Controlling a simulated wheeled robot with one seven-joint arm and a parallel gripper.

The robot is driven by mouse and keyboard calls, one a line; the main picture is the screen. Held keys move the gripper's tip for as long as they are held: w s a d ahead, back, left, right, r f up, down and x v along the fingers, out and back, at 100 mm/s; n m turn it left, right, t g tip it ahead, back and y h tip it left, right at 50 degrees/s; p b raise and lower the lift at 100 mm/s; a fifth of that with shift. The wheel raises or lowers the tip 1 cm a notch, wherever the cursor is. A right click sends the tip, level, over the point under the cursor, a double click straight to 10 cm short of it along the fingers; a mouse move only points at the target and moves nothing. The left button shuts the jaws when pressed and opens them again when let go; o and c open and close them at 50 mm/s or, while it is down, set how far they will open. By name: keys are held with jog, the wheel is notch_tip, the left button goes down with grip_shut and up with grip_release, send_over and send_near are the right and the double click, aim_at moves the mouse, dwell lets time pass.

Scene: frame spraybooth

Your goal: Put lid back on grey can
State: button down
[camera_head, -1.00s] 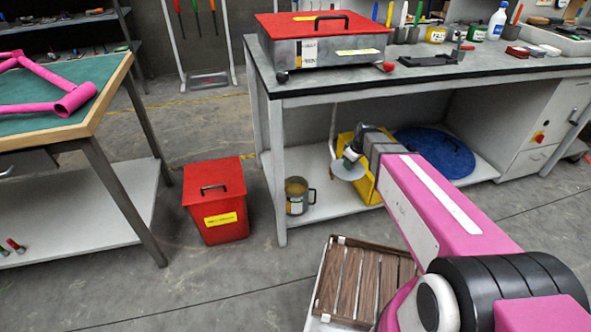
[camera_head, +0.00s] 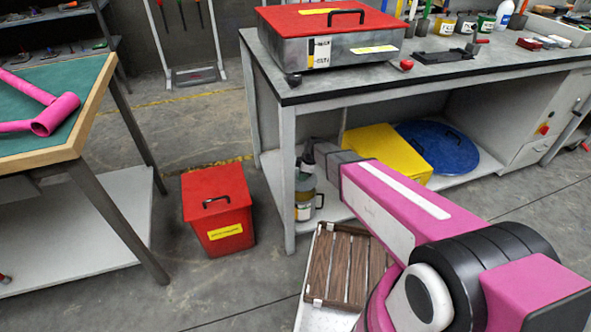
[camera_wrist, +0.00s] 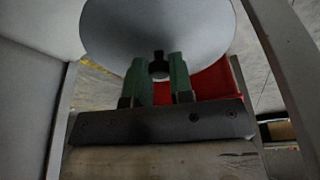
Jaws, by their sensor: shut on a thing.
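The round grey lid (camera_wrist: 125,35) fills the top of the wrist view. My gripper (camera_wrist: 158,82) has its green fingers shut on the lid's small dark handle. The grey can (camera_head: 304,211), with a side handle and a label, stands on the lower shelf near the front left leg of the workbench. In the head view my gripper (camera_head: 304,172) is close above the can. There the lid is hard to make out, and I cannot tell whether it touches the can.
The bench leg (camera_head: 288,190) is close to the can. A red lidded bin (camera_head: 222,220) stands on the floor to the left. A yellow box (camera_head: 385,145) and a blue round lid (camera_head: 462,150) are on the shelf to the right. A slatted wooden crate (camera_head: 340,265) is in front.

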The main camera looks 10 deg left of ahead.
jog(key=shift+w, duration=0.1)
jog(key=shift+f, duration=3.2)
jog(key=shift+f, duration=0.15)
jog(key=shift+c, duration=2.2)
grip_release()
